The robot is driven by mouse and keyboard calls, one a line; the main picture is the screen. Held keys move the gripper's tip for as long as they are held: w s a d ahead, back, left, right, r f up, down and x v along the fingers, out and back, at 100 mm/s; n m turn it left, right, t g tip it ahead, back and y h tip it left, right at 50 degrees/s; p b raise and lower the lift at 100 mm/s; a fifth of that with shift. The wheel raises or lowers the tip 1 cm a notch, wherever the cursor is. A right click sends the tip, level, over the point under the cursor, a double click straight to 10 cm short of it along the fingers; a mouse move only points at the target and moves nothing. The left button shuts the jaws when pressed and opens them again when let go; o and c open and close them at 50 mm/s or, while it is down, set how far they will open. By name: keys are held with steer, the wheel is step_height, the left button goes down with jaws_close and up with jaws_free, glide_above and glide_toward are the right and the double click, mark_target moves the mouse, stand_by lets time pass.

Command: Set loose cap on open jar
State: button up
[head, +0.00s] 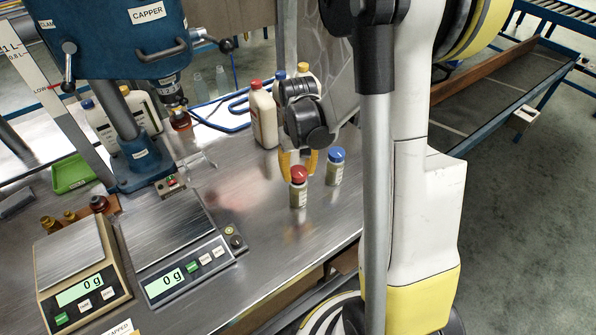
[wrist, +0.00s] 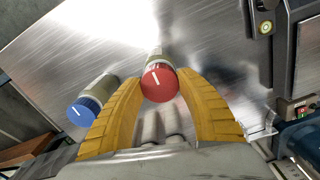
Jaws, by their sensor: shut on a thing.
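A red cap (head: 298,174) with a white mark is at the top of a small beige jar (head: 298,194) that stands upright on the steel table. The cap also shows in the wrist view (wrist: 159,82), between the yellow fingers of my gripper (wrist: 163,92). My gripper (head: 298,163) is shut on the red cap. I cannot tell whether the cap is fully seated. A similar jar (head: 334,175) with a blue cap (head: 336,154) stands just to the right, apart from the fingers. No bare jar mouth is visible.
A white bottle with a red cap (head: 264,115) stands behind my gripper. Two scales (head: 170,230) (head: 70,252) and the blue capper (head: 140,150) are at left. A green tray (head: 72,172) lies farther left. The steel table (head: 255,215) is clear in front of the jars.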

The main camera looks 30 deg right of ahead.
steer(key=shift+f+b, duration=0.45)
steer(key=shift+f, duration=0.05)
stand_by(0.5)
steer(key=o, duration=0.8)
step_height(320, 180, up, 12)
steer(key=shift+r, duration=0.1)
steer(key=s+a+r+t, duration=0.1)
steer(key=s+a+t, duration=0.1)
steer(key=s+a, duration=0.1)
steer(key=s+a+r+n+t, duration=0.1)
steer(key=s+a+r+t, duration=0.1)
steer(key=s+a, duration=0.2)
steer(key=s+a+r+n+t+b, duration=0.1)
steer(key=s+a+t, duration=0.2)
steer(key=a, duration=0.3)
steer(key=shift+s+a+r, duration=0.25)
steer(key=shift+s+r, duration=0.1)
steer(key=shift+s, duration=0.1)
